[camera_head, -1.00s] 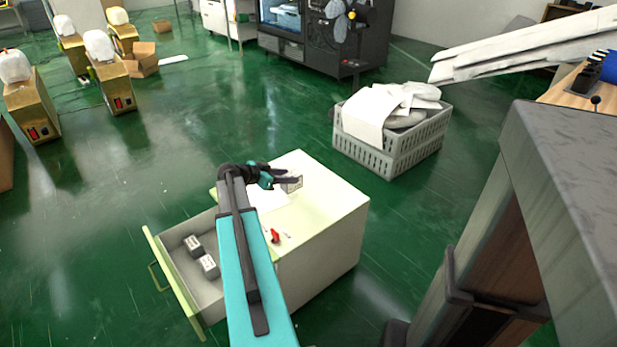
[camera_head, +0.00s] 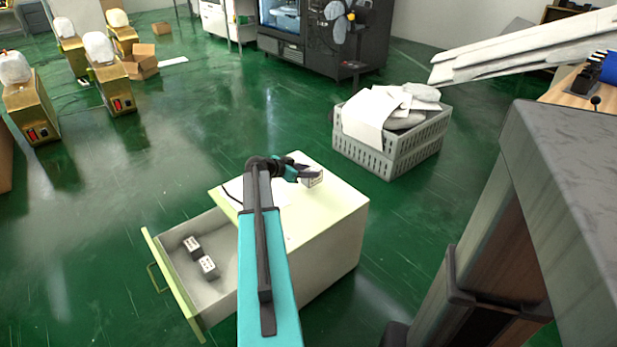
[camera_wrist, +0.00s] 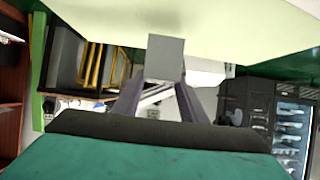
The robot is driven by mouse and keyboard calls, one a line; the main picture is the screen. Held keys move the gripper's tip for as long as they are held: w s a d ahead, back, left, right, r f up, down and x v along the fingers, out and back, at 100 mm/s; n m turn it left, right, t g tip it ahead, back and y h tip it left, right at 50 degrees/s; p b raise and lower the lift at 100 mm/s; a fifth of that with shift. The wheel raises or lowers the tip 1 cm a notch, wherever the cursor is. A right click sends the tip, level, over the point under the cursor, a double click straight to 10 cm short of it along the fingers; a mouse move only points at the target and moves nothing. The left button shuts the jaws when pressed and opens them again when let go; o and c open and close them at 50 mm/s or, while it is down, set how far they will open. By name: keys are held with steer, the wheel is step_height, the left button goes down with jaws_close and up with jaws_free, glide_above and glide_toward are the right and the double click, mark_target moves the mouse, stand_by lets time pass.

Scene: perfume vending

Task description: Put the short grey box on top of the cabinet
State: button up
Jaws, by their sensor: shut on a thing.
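My gripper (camera_head: 308,170) is over the cream cabinet (camera_head: 335,215), near the far right part of its top. It is shut on a small grey box (camera_head: 313,180). In the wrist view the grey box (camera_wrist: 165,58) sits between the two fingertips (camera_wrist: 164,84), against the pale cabinet top (camera_wrist: 230,22). I cannot tell whether the box touches the top. The cabinet's drawer (camera_head: 172,290) is open to the left, with two small grey boxes (camera_head: 193,246) (camera_head: 208,266) inside.
A grey crate (camera_head: 385,155) of white pieces stands on the green floor behind the cabinet. Brass-coloured machines (camera_head: 30,105) stand at far left. A dark machine (camera_head: 325,45) is at the back. A white sheet on the cabinet top is partly hidden by my arm.

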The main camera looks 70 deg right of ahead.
steer(key=shift+f, duration=1.75)
steer(key=shift+f+b, duration=0.15)
steer(key=shift+b, duration=0.3)
steer(key=o, duration=1.1)
steer(key=shift+o, duration=0.2)
steer(key=shift+r, duration=0.2)
steer(key=p+v, duration=0.1)
steer(key=v, duration=1.1)
steer(key=shift+p, duration=0.3)
